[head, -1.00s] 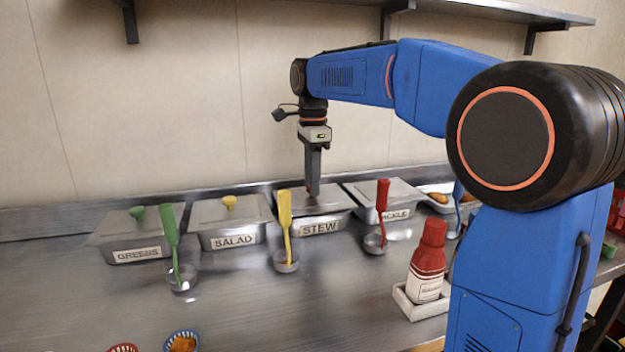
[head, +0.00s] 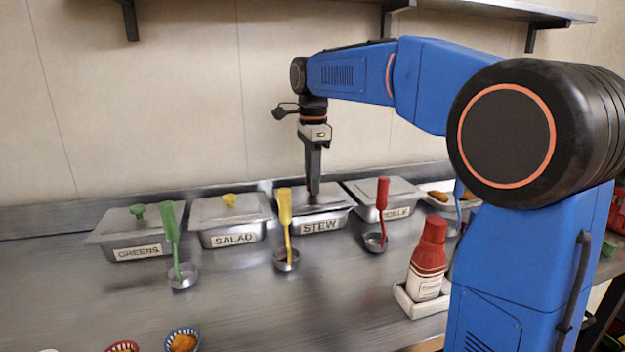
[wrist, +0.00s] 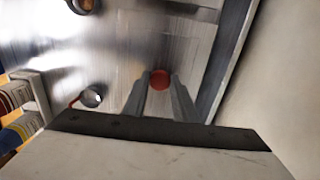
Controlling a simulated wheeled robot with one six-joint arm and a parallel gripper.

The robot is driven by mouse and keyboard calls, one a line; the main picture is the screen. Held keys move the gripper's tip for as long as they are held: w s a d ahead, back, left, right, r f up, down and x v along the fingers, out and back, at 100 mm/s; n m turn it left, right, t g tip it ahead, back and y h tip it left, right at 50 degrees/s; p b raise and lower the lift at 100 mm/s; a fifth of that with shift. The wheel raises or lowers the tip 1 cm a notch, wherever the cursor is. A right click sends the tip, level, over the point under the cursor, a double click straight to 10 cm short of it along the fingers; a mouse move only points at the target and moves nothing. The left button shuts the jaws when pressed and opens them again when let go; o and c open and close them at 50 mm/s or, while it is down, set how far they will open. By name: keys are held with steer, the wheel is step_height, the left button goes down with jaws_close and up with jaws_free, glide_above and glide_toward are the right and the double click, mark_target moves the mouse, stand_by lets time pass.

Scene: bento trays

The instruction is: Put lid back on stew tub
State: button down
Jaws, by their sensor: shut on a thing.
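The metal stew tub (head: 321,226) stands in the back row, with its STEW label facing the front. Its flat metal lid (head: 300,200) lies over the tub top in the head view; I cannot tell whether it is fully seated. My gripper (head: 315,192) points straight down over the lid. The fingers hide most of the knob in the head view.
Lidded tubs for greens (head: 138,252) and salad (head: 234,235) stand left; another lidded tub (head: 385,195) stands right. Green (head: 170,225), yellow (head: 286,215) and red (head: 383,195) ladles stand in front. A red bottle (head: 428,262) sits in a white caddy. The front counter is mostly clear.

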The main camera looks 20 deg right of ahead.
stand_by(0.3)
steer(key=c, duration=0.9)
jaws_free()
steer(key=shift+r, duration=3.45)
jaws_close()
